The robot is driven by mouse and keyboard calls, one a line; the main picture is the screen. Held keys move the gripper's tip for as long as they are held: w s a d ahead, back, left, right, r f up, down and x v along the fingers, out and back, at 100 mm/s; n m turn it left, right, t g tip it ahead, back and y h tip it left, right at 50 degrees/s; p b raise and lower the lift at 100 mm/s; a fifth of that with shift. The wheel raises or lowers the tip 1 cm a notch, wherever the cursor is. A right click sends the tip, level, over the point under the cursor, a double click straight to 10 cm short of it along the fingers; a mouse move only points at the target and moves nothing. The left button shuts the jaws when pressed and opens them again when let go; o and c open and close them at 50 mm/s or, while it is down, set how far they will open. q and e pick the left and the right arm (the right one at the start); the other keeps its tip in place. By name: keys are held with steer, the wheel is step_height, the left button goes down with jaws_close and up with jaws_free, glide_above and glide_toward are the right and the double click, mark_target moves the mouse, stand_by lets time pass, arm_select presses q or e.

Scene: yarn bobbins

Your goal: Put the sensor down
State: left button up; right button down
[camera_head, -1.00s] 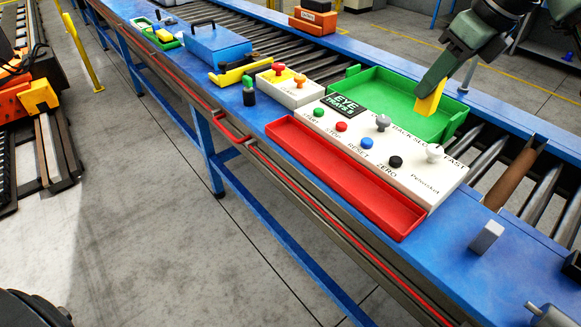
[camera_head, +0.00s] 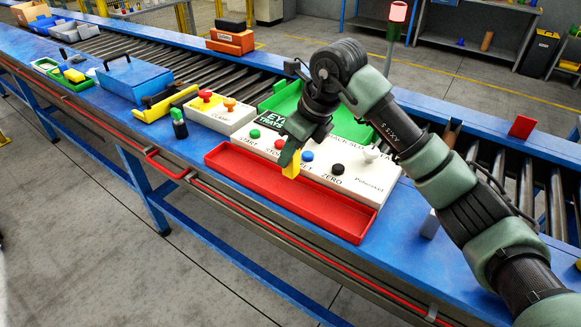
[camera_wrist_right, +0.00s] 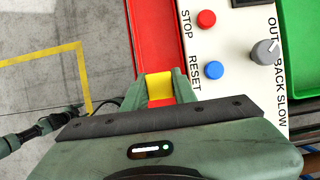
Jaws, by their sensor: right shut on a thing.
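My right gripper (camera_head: 292,162) is shut on a small yellow block, which I take to be the sensor (camera_head: 291,168). In the head view it hangs at the border between the long red tray (camera_head: 290,203) and the white button panel (camera_head: 356,184). In the right wrist view the yellow sensor (camera_wrist_right: 160,88) sits between the green fingers (camera_wrist_right: 161,86), with the red tray (camera_wrist_right: 157,35) beyond it. Its height above the tray is hard to tell. My left gripper is not in the head view; a dark arm part shows at the left of the wrist view.
The green tray (camera_head: 276,98) lies behind the panel, partly hidden by my arm. A white box with red and orange buttons (camera_head: 222,115), a green-topped bottle (camera_head: 179,124) and a blue toolbox (camera_head: 137,78) stand to the left. The red tray looks empty.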

mark_target(292, 173)
step_height(292, 173, down, 6)
steer(key=shift+r+p, duration=0.1)
steer(key=shift+p, duration=0.65)
steer(key=shift+f, duration=0.25)
steer(key=c, duration=1.5)
jaws_free()
steer(key=shift+f, duration=0.1)
steer(key=shift+c, duration=0.2)
steer(key=o, duration=0.4)
